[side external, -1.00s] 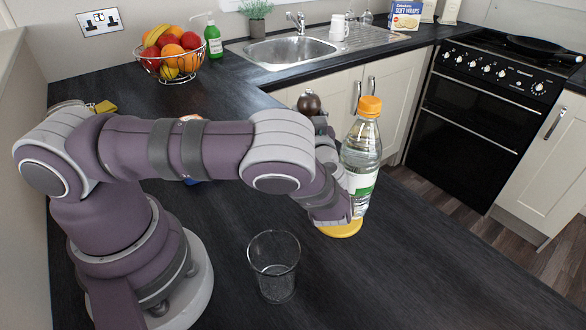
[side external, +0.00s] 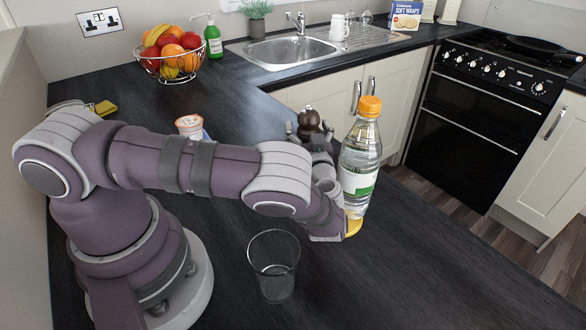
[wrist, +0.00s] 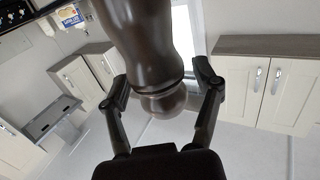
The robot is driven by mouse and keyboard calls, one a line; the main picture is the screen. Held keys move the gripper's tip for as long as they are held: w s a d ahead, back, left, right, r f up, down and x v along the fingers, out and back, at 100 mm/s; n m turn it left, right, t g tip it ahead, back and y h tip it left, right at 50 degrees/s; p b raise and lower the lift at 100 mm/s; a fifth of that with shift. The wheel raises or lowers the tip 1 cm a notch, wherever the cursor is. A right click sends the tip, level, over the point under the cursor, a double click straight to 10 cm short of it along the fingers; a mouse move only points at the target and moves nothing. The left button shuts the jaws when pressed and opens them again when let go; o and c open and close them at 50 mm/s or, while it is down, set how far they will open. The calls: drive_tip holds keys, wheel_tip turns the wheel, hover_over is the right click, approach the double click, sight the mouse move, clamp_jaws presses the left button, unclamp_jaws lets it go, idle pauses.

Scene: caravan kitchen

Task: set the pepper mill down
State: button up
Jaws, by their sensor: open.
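The pepper mill is dark brown with a round head. In the side view its head (side external: 309,119) shows just above my gripper (side external: 308,137); its lower part is hidden behind the gripper and arm, so I cannot see whether its base touches the counter. In the wrist view the mill's glossy body (wrist: 145,40) runs out of the top edge. My gripper (wrist: 163,88) is open, with one finger on each side of the mill near its rounded end.
A water bottle (side external: 361,155) with an orange cap stands close right of my gripper, with a yellow thing (side external: 353,226) low beside it. An empty glass (side external: 273,266) stands in front. A small tub (side external: 189,126) is behind my arm. The front-right counter (side external: 420,280) is clear.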

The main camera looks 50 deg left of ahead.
drive_tip(key=shift+r, duration=0.2)
drive_tip(key=v, duration=0.4)
drive_tip(key=shift+s+d, duration=0.1)
drive_tip(key=shift+d, duration=0.15)
wheel_tip(320, 180, up, 7)
drive_tip(key=s+a+m+g+h, duration=0.1)
drive_tip(key=s+a+g+h, duration=0.2)
drive_tip(key=s+g+h, duration=0.3)
drive_tip(key=s+d+r+m+t+h, duration=0.2)
drive_tip(key=s+d+r+m+h, duration=0.3)
drive_tip(key=s+d+m+h, duration=0.2)
drive_tip(key=s+m+h, duration=0.2)
drive_tip(key=s+m, duration=0.1)
drive_tip(key=m, duration=0.1)
drive_tip(key=shift+s+r+t+h, duration=0.15)
drive_tip(key=shift+t+h, duration=0.15)
